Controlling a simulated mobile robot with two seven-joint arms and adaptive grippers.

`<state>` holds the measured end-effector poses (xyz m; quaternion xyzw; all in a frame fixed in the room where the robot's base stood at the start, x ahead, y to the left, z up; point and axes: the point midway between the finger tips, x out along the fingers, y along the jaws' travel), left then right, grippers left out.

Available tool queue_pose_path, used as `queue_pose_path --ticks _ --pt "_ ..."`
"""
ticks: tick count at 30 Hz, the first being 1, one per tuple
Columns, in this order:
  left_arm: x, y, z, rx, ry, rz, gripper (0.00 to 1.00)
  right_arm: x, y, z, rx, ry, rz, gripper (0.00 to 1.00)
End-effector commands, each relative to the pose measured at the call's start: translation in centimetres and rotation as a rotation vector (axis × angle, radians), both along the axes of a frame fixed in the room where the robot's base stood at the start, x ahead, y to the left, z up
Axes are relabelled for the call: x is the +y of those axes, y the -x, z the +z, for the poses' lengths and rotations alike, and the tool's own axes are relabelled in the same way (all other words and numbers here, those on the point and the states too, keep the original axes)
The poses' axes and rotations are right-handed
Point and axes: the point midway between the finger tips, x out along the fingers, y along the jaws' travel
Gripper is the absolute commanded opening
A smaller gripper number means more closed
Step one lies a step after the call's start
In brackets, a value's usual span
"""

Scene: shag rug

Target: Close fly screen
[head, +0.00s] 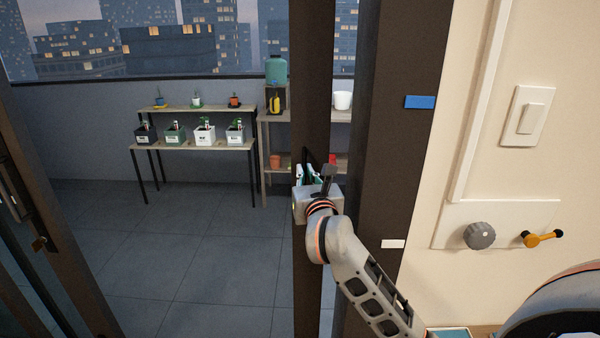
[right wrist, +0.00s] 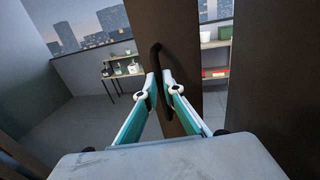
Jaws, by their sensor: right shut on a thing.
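The fly screen shows as a dark upright frame (head: 312,90) with a black bar handle, in front of the balcony opening. My right gripper (head: 308,173) is at this frame, its arm coming in from the lower right. In the right wrist view, the frame (right wrist: 180,40) and the curved black handle (right wrist: 154,58) are close ahead. The two teal fingers with white tips (right wrist: 158,90) are shut on the handle, one on each side of it. My left gripper is not in view.
A wide dark doorpost (head: 385,150) stands right of the screen frame, beside a cream wall with a light switch (head: 527,117) and knobs. A dark door frame (head: 50,220) stands at the left. Beyond, the balcony floor (head: 200,240) is clear up to plant shelves (head: 190,148).

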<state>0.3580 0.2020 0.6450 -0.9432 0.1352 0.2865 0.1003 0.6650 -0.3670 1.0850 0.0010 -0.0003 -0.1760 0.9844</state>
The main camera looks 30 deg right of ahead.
Motion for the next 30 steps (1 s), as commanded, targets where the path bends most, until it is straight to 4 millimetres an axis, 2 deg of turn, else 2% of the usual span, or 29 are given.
queue_pose_path --ticks 15,16,17,18,30 --pt "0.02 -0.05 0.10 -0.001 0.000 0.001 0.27 -0.29 0.18 -0.07 0.001 0.000 0.000 0.00" --pt "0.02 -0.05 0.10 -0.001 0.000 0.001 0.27 -0.29 0.18 -0.07 0.001 0.000 0.000 0.15" --pt "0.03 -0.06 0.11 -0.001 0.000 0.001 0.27 -0.29 0.18 -0.07 0.001 0.000 0.000 0.23" --pt "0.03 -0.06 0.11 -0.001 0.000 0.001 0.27 -0.29 0.18 -0.06 0.001 0.000 0.000 0.25" --pt "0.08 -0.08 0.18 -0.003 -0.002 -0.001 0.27 -0.05 0.66 -0.07 0.001 -0.001 0.001 0.25"
